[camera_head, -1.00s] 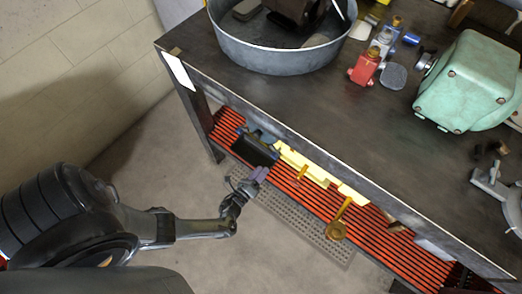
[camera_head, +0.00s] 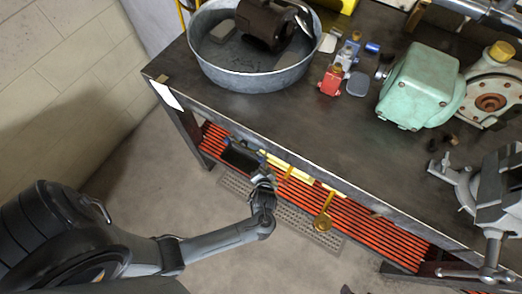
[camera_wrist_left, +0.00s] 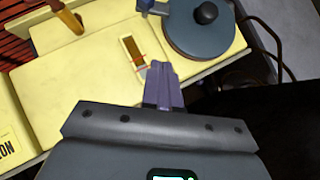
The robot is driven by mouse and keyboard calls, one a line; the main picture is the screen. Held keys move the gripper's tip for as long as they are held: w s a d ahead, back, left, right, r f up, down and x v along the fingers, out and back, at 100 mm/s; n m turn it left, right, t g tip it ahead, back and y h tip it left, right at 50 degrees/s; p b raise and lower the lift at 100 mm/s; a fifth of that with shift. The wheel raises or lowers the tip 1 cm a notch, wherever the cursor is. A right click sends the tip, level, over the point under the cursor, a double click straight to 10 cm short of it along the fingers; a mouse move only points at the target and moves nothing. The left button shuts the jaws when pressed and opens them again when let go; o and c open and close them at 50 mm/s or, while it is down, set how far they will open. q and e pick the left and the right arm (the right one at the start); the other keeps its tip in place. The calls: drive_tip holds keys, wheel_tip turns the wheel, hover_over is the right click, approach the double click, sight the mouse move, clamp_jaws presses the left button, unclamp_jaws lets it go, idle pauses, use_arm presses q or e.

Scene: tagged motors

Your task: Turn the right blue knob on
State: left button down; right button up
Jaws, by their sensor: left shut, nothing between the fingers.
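My left gripper (camera_head: 262,177) is at the lower shelf under the bench, beside a yellow machine body (camera_head: 290,165). In the left wrist view its purple fingers (camera_wrist_left: 163,72) are shut and empty. The tips lie over the yellow body (camera_wrist_left: 85,75), at the lower end of a framed slot (camera_wrist_left: 135,52); I cannot tell if they touch. Beyond the tips are a small blue part (camera_wrist_left: 152,7), which may be a blue knob, and a blue-grey disc (camera_wrist_left: 200,35) with a black ball knob (camera_wrist_left: 206,13). No right blue knob is clearly identifiable. My right gripper is not in view.
The bench edge (camera_head: 300,165) overhangs the red slatted shelf (camera_head: 375,222). A brass-coloured part (camera_head: 323,222) sticks out near the gripper. On the bench are a metal tub (camera_head: 240,80), a green motor (camera_head: 415,85) and a vise (camera_head: 495,195). The floor at left is clear.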

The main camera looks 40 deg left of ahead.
use_arm(q)
drive_tip(key=b, duration=0.6)
hover_over(260, 159)
drive_tip(key=f, duration=0.8)
drive_tip(key=shift+w+d, duration=0.1)
drive_tip(key=shift+d, duration=0.3)
drive_tip(key=shift+a+f, duration=0.35)
drive_tip(key=shift+f, duration=0.05)
